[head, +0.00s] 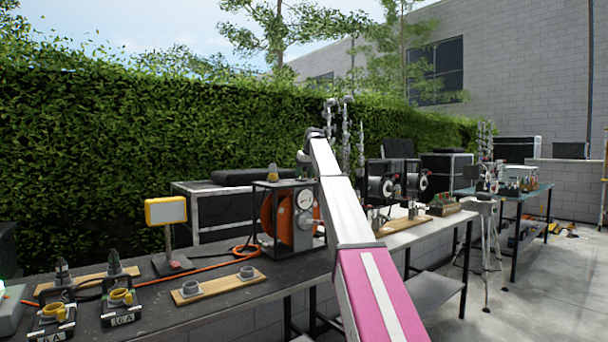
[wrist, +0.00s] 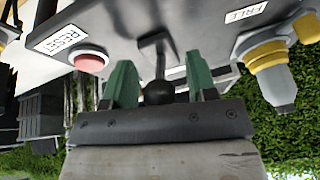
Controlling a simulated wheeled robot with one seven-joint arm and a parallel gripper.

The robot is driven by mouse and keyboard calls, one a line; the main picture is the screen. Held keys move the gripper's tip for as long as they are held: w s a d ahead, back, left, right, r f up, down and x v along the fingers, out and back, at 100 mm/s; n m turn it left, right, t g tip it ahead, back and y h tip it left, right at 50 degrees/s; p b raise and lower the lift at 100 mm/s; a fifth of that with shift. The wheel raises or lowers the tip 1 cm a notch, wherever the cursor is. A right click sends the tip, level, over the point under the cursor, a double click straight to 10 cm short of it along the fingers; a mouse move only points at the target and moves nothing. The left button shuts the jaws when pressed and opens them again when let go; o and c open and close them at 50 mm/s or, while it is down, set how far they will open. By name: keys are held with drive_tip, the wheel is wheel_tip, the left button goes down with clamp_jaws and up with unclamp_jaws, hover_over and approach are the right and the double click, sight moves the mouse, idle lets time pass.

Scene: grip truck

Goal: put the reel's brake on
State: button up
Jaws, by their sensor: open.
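The cable reel (head: 281,220), an orange drum in a dark frame, stands on the dark table in the head view, partly hidden behind my arm. A short lever with a black ball knob (wrist: 158,93) sticks out from the panel. My gripper (wrist: 159,82) is open, its two green fingers on either side of the lever and knob, with gaps showing. A FREE label (wrist: 246,12) is on the panel to the right. My gripper cannot be made out in the head view.
A red RESET button (wrist: 89,62) sits left of the fingers, and a yellow-and-grey connector (wrist: 266,66) sticks out to the right. A yellow-framed box on a stand (head: 166,211) and wooden boards with fittings (head: 218,286) share the table. Orange cable (head: 212,262) runs along it.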

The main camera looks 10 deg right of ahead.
clamp_jaws()
drive_tip(key=shift+w+a+r+g+h, duration=0.2)
drive_tip(key=shift+w+g+h, duration=0.25)
drive_tip(key=shift+g, duration=0.15)
drive_tip(key=shift+g+h, duration=0.35)
drive_tip(key=shift+g, duration=0.35)
unclamp_jaws()
